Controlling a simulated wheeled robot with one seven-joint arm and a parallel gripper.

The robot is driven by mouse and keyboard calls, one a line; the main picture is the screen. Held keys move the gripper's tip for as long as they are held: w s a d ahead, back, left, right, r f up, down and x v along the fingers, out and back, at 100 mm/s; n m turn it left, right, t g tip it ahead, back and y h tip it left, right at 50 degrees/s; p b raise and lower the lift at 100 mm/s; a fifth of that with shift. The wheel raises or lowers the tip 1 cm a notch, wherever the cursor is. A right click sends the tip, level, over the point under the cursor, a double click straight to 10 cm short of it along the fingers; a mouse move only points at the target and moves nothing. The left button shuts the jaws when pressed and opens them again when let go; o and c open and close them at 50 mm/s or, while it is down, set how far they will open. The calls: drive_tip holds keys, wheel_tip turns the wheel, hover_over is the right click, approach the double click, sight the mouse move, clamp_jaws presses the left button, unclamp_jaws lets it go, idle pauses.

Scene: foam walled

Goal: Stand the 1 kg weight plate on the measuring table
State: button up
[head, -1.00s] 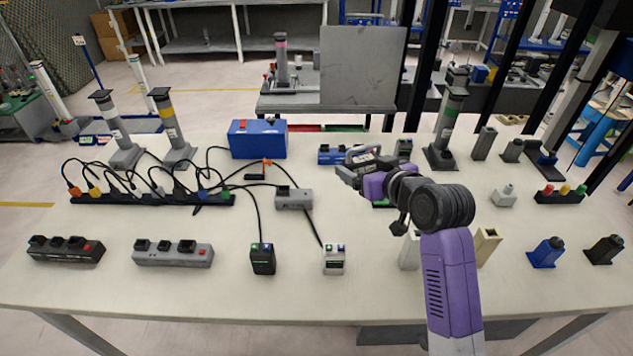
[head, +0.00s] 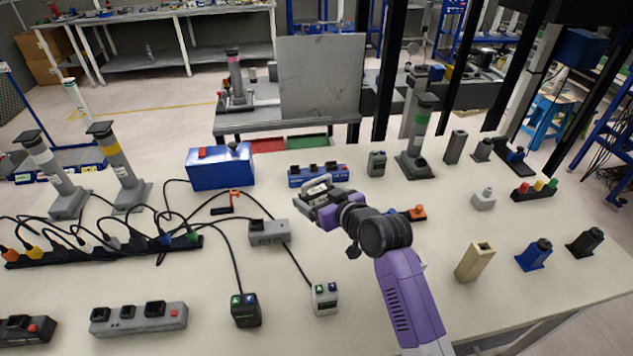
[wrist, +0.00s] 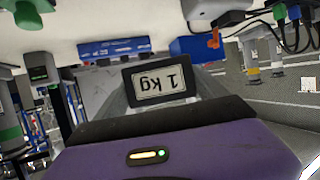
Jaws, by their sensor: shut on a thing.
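The 1 kg weight plate (wrist: 160,84) is a dark plate with a pale label, which reads upside down in the wrist view. My gripper (head: 318,192) is shut on it; in the head view only a small pale part of the plate (head: 316,186) shows between the fingers. The gripper is over the white table (head: 370,305), in front of a blue switch block (head: 318,174). I cannot tell how high it is. A lower grey table (head: 285,127) stands behind. No marking shows which table is the measuring table.
A blue box (head: 220,168) stands left of the gripper. A grey post with a green band (head: 417,135) stands to its right. Power strips and cables crowd the left. A beige holder (head: 474,262) and several small devices stand right. An upright grey panel (head: 320,78) rises behind.

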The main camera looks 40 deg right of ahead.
sight(318, 233)
drive_tip(key=shift+f, duration=5.15)
drive_tip(key=shift+f+b, duration=0.15)
drive_tip(key=shift+b, duration=0.2)
drive_tip(key=o, duration=1.8)
drive_tip(key=shift+f, duration=0.2)
